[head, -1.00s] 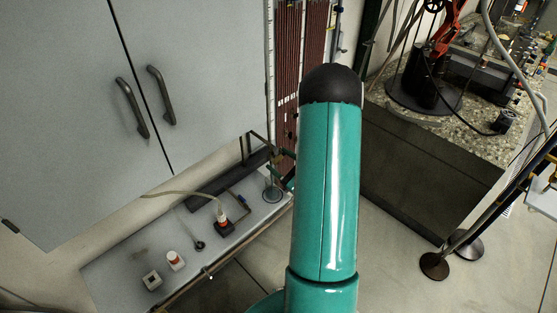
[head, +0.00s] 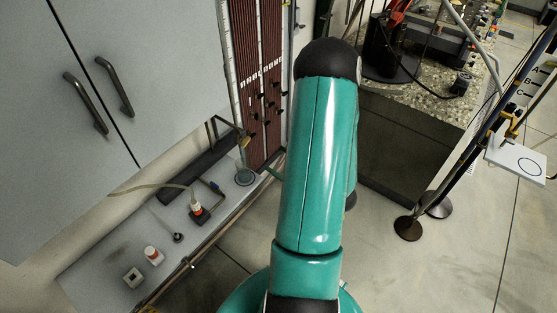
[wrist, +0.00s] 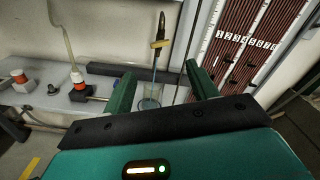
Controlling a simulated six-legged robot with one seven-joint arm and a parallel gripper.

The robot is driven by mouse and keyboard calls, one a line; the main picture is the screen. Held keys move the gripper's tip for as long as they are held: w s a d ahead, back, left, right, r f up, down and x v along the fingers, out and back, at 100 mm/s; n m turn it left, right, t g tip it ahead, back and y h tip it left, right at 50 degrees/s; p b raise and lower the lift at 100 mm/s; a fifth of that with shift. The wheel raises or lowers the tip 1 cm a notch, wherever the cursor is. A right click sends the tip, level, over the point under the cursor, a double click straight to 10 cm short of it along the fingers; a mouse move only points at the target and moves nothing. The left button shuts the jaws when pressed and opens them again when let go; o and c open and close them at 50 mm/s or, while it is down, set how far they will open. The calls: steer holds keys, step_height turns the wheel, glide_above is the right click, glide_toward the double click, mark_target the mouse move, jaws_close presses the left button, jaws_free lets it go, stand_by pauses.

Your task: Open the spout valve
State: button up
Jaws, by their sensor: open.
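In the wrist view, a thin upright spout pipe carries a small yellow-brown lever, which looks like the spout valve (wrist: 159,44). Below it a clear glass beaker (wrist: 151,96) stands on the grey ledge. In the head view the yellow-brown piece (head: 243,142) shows at the wall above the beaker (head: 245,176), left of my arm. My gripper (wrist: 160,70) is open and empty. Its two green fingers frame the pipe and beaker in the picture, with the lever beyond and above the fingertips. No contact shows. In the head view my arm hides most of the gripper.
A grey ledge (head: 100,267) holds red-and-white capped fittings (head: 196,208) and a hose. A tube board (head: 262,80) stands right of the spout. Grey cabinet doors (head: 70,90) fill the left. Stands with round bases (head: 408,228) are on the right. Floor between is clear.

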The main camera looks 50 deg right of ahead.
mark_target(246, 142)
steer(key=w, duration=1.1)
steer(key=shift+w+a, duration=0.15)
steer(key=shift+w, duration=0.1)
stand_by(0.4)
steer(key=c, duration=1)
